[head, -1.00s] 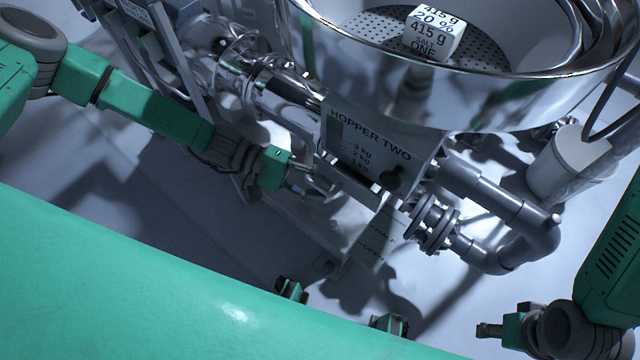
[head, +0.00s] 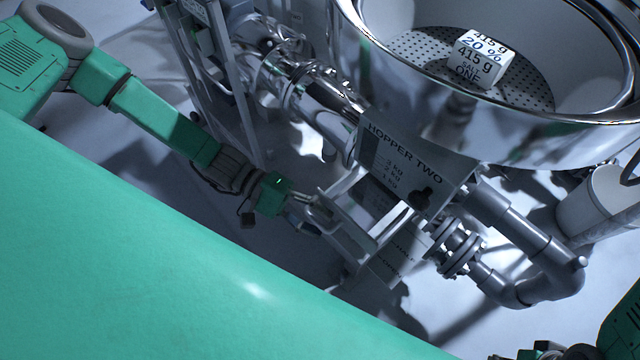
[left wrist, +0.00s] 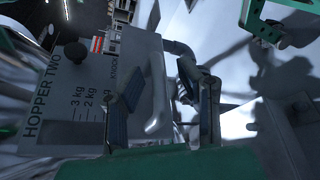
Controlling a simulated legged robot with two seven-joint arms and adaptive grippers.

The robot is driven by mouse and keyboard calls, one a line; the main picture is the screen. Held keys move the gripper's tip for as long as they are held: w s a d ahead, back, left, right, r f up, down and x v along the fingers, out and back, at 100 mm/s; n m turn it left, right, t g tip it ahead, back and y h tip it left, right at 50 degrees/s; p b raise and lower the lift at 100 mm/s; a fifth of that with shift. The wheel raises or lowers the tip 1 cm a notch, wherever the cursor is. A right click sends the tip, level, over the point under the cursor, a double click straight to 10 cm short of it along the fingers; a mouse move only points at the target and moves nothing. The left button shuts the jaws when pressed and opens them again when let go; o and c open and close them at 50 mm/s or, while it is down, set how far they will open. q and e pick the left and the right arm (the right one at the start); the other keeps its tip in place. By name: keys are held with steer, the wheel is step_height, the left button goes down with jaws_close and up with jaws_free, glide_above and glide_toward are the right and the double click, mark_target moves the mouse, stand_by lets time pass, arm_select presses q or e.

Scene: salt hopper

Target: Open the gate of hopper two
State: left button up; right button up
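The hopper two panel (head: 395,165) hangs under a large steel bowl (head: 500,125). The panel carries kilogram marks and a dark knob (head: 423,197); it also shows in the left wrist view (left wrist: 60,115). Below the panel is pale metalwork with a lettered plate (head: 393,262), its words only partly legible. My left gripper (head: 318,210) is at the left side of this metalwork. In the left wrist view its fingers (left wrist: 158,100) are apart, with a pale upright bar (left wrist: 155,85) seen in the gap. I cannot tell whether they touch it. My right gripper (head: 540,350) is partly cut off at the bottom edge.
Grey pipes (head: 525,245) run right of the panel, near a white bucket (head: 590,205). A shiny tube (head: 315,100) and an upright frame (head: 215,80) stand to the left. A block marked 415 g (head: 482,60) sits in the bowl.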

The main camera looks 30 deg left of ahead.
arm_select(q)
steer(key=v, duration=1.2)
steer(key=shift+a+f, duration=0.1)
steer(key=shift+f, duration=0.1)
